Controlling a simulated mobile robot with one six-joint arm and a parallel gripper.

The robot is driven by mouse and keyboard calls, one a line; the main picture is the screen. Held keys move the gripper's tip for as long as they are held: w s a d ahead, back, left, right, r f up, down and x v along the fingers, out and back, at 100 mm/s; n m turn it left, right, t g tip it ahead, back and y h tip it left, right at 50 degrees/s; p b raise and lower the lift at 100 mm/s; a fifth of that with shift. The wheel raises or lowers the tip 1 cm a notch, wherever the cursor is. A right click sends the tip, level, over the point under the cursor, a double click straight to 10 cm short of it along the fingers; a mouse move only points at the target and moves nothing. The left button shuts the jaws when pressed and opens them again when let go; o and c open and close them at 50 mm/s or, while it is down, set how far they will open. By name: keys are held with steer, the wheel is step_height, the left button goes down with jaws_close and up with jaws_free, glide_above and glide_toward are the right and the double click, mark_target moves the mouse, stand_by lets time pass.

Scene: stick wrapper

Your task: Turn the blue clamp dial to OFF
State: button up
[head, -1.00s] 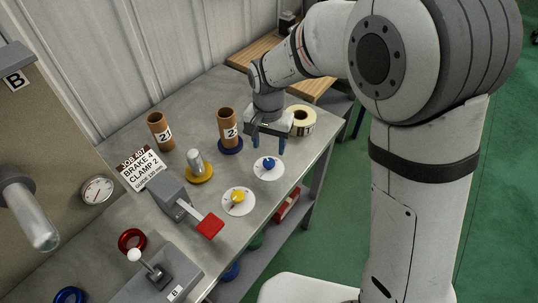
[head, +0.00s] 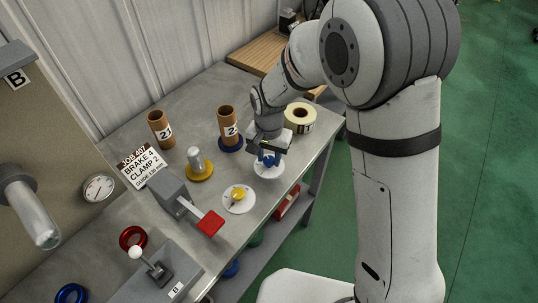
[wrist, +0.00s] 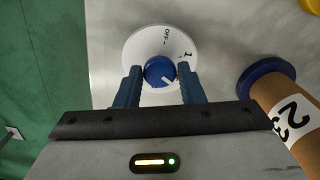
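The blue clamp dial (wrist: 160,71) sits on a round white plate (wrist: 139,48) marked OFF at the top and 1 at the right in the wrist view. Its white pointer faces down and right, away from OFF. My gripper (wrist: 161,76) has one blue finger on each side of the dial, close against it with no clear gap. In the head view my gripper (head: 268,160) is low over the plate (head: 268,171) and hides most of the dial.
A brown tube on a blue base (head: 229,128) stands close by, left of my gripper. A yellow dial (head: 238,194) lies in front, near a red-tipped lever (head: 210,223). A tape roll (head: 300,117) is behind. The table's right edge is near.

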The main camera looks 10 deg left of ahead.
steer(key=c, duration=0.5)
steer(key=shift+n, duration=0.4)
steer(key=n+b, duration=0.1)
steer(key=n, duration=0.3)
steer(key=shift+n+b, duration=0.3)
steer(key=shift+b, duration=0.05)
steer(key=n+b, duration=0.1)
steer(key=n, duration=0.5)
steer(key=n+b, duration=0.1)
steer(key=n, duration=0.5)
steer(key=shift+n, duration=0.4)
steer(key=n+b, duration=0.1)
steer(key=n, duration=0.4)
steer(key=shift+n, duration=0.3)
